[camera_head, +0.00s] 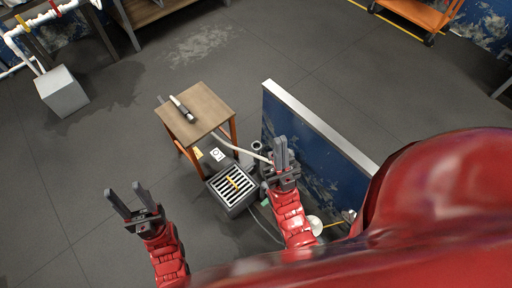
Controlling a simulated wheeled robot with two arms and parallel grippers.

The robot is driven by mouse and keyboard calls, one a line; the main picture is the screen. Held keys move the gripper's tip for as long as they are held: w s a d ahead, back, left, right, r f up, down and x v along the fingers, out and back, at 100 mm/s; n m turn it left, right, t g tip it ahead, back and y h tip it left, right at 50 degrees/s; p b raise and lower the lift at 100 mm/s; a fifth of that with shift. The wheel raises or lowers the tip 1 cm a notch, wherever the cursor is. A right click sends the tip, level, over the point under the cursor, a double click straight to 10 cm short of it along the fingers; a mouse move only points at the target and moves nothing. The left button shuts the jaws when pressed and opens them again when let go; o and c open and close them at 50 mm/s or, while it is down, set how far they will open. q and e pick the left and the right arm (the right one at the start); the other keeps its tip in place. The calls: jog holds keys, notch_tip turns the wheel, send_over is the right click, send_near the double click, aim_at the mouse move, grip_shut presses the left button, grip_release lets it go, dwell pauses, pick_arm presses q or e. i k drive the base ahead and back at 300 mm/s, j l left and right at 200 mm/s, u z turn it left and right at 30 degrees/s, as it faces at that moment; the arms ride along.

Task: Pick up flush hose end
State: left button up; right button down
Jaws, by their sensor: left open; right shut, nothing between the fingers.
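A short dark rod-like piece with a white end (182,108) lies on the wooden top of a small table (212,107); I cannot tell whether it is the hose end. A white hose (235,145) runs from beside the table towards my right gripper; its end is partly hidden there. My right gripper (281,144) is shut and empty, pointing up in front of the blue panel. My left gripper (125,190) is open and empty over the floor, left of and nearer than the table, well apart from it.
A grey box with a slatted grate (232,186) stands on the floor between the table and my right arm. The blue panel (308,135) with a pale top edge stands at the right. A grey block (62,92) stands far left.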

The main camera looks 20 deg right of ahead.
aim_at(187, 114)
jog(key=i+j+z, duration=0.1)
jog(key=j+z, duration=0.15)
jog(key=j, duration=1.5)
jog(key=i+j+z, duration=0.1)
jog(key=i+j, duration=0.2)
jog(key=i, duration=0.15)
jog(key=i+j+z, duration=0.15)
jog(key=i+j, duration=0.2)
jog(key=i, duration=0.5)
